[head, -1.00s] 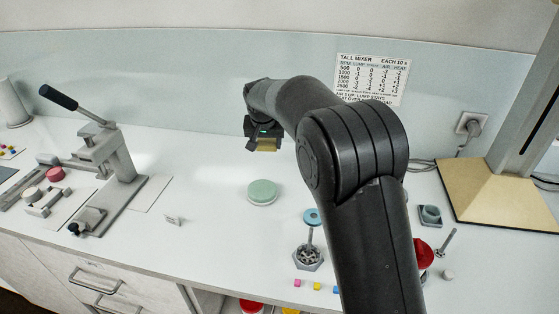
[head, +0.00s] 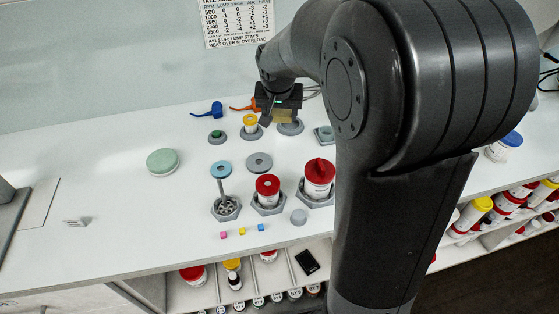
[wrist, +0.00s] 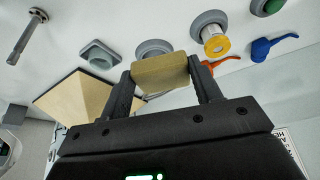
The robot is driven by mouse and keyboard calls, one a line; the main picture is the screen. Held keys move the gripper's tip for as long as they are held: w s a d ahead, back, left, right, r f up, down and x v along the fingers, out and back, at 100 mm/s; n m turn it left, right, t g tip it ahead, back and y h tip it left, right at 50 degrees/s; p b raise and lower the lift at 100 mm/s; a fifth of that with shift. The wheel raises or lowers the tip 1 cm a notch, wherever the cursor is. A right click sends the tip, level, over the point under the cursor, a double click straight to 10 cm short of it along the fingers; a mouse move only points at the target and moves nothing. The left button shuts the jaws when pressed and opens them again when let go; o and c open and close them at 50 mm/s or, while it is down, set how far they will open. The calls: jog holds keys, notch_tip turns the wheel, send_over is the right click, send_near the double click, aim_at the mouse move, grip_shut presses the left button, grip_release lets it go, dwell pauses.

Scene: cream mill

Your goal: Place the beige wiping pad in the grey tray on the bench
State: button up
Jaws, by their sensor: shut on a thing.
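My gripper (head: 281,108) is shut on the beige wiping pad (head: 284,117) and holds it above the back part of the white bench (head: 110,205). In the wrist view the pad (wrist: 160,72) is a tan block squeezed between my two fingers (wrist: 163,80). A small square grey holder (head: 324,134) with a round piece in it stands right of the pad, partly behind my arm. It also shows in the wrist view (wrist: 100,54). I cannot tell whether it is the grey tray; no other tray is clear.
Red-lidded jars (head: 319,176) stand in front. A green disc (head: 163,162) lies left, with clear bench around it.

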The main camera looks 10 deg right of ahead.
jog(key=m, duration=0.1)
send_over(302, 158)
jog(key=s+a, duration=0.1)
jog(key=f, duration=0.1)
jog(key=shift+h, duration=0.3)
jog(key=f, duration=0.5)
jog(key=shift+s+d+f, duration=0.2)
jog(key=shift+s+f, duration=0.1)
jog(key=shift+s, duration=0.05)
jog(key=shift+f, duration=2.4)
jog(key=shift+f, duration=0.15)
jog(key=o, duration=0.9)
jog(key=shift+o, duration=0.2)
